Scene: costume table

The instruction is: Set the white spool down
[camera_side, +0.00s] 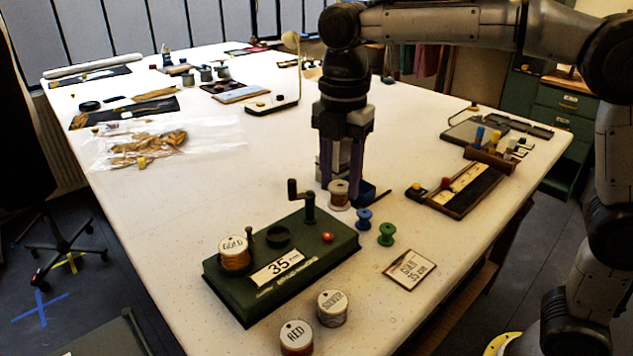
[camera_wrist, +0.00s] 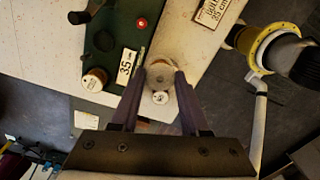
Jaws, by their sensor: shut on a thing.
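My gripper (camera_side: 343,188) points straight down and is shut on a pale spool, taken to be the white spool (camera_side: 339,198). The spool is upright, with a light round top and a tan-looking winding. In the wrist view the fingers (camera_wrist: 162,76) close on both sides of its round face (camera_wrist: 160,70). It appears held above the table, but the exact gap under it cannot be told. A spool marked SILVER (camera_side: 332,307) and one marked RED (camera_side: 296,337) stand at the front. A spool marked GOLD (camera_side: 233,254) sits on the green winder.
The green winder (camera_side: 260,285) has an upright crank (camera_side: 305,197) and a 35 card. A small dark-blue tray (camera_side: 367,192) is by the fingers. Table left of the winder is clear.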

